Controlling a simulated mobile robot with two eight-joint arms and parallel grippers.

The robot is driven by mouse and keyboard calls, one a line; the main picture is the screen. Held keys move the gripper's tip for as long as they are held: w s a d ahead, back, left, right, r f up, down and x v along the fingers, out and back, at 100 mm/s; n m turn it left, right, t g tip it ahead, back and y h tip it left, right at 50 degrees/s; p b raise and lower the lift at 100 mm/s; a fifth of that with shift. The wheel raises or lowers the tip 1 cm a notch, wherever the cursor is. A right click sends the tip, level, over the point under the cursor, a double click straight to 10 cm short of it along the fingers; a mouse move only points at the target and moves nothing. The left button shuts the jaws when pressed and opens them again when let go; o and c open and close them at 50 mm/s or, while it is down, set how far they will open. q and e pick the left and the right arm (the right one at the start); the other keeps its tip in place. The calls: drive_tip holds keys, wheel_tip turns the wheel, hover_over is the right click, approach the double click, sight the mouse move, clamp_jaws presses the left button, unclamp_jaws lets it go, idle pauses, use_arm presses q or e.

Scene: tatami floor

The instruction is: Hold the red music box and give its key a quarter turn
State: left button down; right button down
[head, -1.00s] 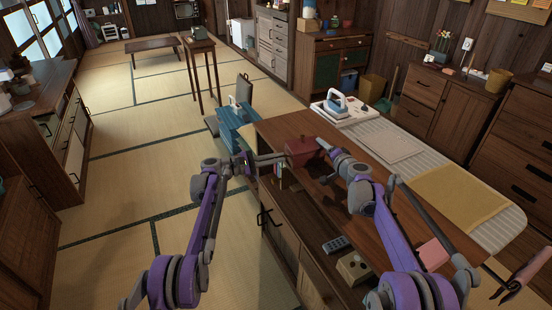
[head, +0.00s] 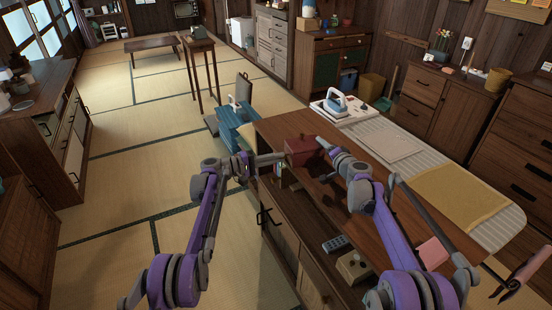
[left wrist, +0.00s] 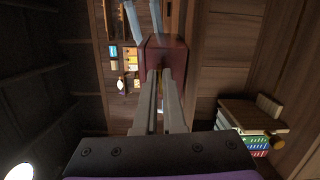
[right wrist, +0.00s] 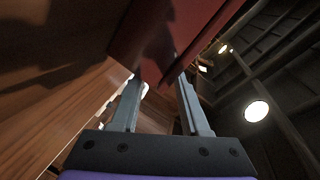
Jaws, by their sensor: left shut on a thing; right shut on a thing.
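The red music box (head: 300,151) stands on the wooden worktop near its left edge. My left gripper (head: 284,158) reaches its left side. In the left wrist view the fingers (left wrist: 166,75) are close together against the box (left wrist: 165,43), shut on what seems to be its key. The key itself is hidden by the fingers. My right gripper (head: 321,144) is at the box's right side. In the right wrist view its fingers (right wrist: 158,80) are shut on the red box (right wrist: 205,22), one at each side of the visible part.
An iron (head: 343,103) rests on a white board behind the box. A remote (head: 336,243), a small wooden box (head: 352,266) and a pink block (head: 433,252) lie nearer to me. The tatami floor (head: 120,190) is clear.

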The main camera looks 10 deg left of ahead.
use_arm(q)
drive_tip(key=shift+w+m, duration=0.1)
drive_tip(key=shift+m, duration=0.4)
use_arm(e)
drive_tip(key=shift+a+f, duration=0.2)
drive_tip(key=shift+f, duration=0.15)
use_arm(q)
drive_tip(key=c, duration=1)
unclamp_jaws()
drive_tip(key=shift+a, duration=0.1)
drive_tip(key=v, duration=1.2)
drive_tip(key=shift+s+r, duration=0.2)
drive_tip(key=shift+s, duration=0.1)
